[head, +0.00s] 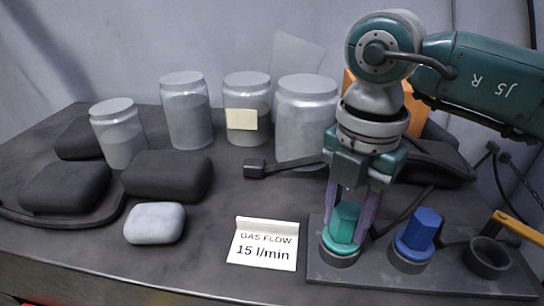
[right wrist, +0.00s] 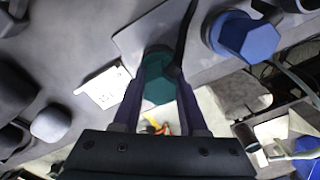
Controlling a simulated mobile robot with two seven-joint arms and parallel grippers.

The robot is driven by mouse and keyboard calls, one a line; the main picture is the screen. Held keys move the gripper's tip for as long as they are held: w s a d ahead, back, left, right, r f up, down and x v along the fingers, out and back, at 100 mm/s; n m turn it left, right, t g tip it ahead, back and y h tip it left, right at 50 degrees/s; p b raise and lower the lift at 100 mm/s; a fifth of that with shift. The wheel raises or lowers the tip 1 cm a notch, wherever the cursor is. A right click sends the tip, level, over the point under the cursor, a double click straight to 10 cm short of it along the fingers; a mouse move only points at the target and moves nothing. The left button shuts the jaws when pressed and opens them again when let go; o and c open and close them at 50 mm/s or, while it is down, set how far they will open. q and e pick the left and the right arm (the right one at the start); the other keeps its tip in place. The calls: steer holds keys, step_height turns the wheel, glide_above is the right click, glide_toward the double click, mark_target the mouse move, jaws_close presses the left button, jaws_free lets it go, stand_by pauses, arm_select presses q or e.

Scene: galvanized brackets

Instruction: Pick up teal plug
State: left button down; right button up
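The teal plug (head: 343,223) has a hexagonal head and stands upright in the left round socket of a dark base plate (head: 420,281). My right gripper (head: 350,226) points down over it, with one finger on each side. In the right wrist view the teal plug (right wrist: 160,90) fills the space between the fingers of my right gripper (right wrist: 163,70), with no clear gap on either side. The fingers look shut on it. The plug's lower part is hidden in the socket. My left gripper is not in view.
A blue plug (head: 419,232) stands just right of the teal one, and an empty socket (head: 488,257) is further right. A white sign (head: 264,245) reads "GAS FLOW 15 l/min". Several grey jars (head: 186,112) stand behind. Dark pads (head: 168,175) and a pale block (head: 154,223) lie at left.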

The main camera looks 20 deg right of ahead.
steer(key=c, duration=0.6)
steer(key=shift+r, duration=0.1)
